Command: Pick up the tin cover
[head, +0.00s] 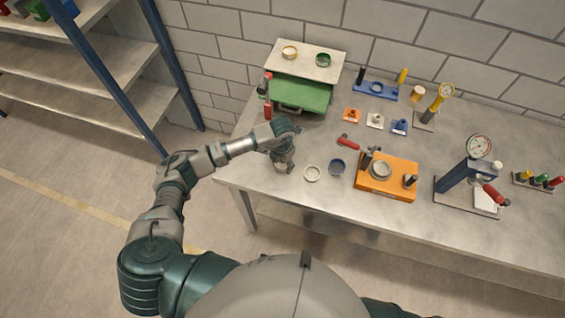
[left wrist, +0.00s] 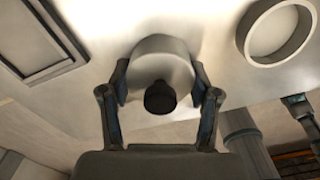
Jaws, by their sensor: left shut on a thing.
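In the left wrist view, a grey round piece with a dark knob, which looks like the tin cover (left wrist: 160,55), sits between the two fingers of my left gripper (left wrist: 160,88). The fingers press on it from both sides, so the gripper is shut on it. In the head view, my left gripper (head: 284,160) points down at the table's front left part, and it mostly hides the cover. I cannot tell whether the cover touches the table.
An orange fixture (head: 385,190) stands further right. A green drawer (head: 300,95) under a pale top is behind. A red-handled tool (head: 348,142) lies on the table (head: 300,205).

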